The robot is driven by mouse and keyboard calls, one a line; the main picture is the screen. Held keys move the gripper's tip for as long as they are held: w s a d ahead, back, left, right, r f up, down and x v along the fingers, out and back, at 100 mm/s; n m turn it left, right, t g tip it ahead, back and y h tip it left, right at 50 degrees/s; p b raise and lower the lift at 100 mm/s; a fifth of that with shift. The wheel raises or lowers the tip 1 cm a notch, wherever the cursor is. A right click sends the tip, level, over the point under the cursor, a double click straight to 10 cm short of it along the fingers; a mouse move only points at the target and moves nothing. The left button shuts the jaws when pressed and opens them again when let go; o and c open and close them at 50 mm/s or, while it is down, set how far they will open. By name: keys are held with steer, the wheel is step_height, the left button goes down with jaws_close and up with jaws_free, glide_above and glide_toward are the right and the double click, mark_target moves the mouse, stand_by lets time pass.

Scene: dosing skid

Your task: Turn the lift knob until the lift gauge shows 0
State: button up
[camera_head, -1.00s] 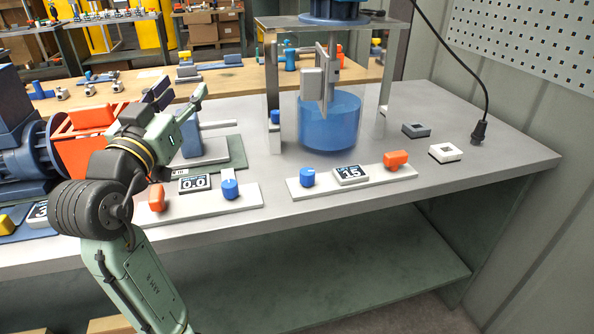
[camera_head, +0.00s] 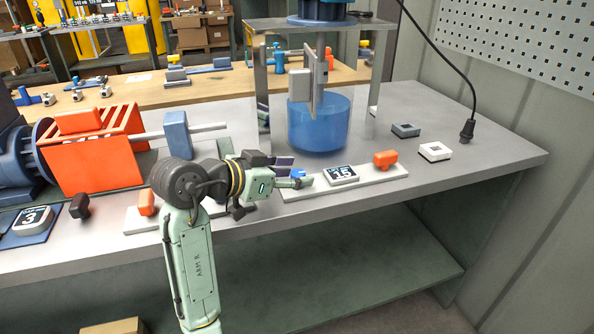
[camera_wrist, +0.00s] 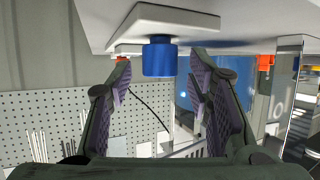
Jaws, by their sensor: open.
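A blue knob (camera_head: 298,173) sits at the left end of a white panel (camera_head: 372,182), beside a gauge (camera_head: 342,174) that reads 15. I cannot read which label is the lift. My gripper (camera_head: 290,178) is at this knob and partly hides it. In the wrist view the blue knob (camera_wrist: 159,57) stands out from the white panel (camera_wrist: 120,22), between the two spread fingers of my gripper (camera_wrist: 160,82). The fingers are open, with a visible gap on each side of the knob.
An orange knob (camera_head: 385,158) is at the panel's right end. A blue vessel (camera_head: 318,125) with a stirrer stands behind. My arm covers most of the left white panel, where an orange knob (camera_head: 147,202) shows. A gauge reading 3 (camera_head: 33,217) is far left.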

steer(key=shift+x, duration=0.8)
steer(key=shift+c, duration=0.2)
jaws_close()
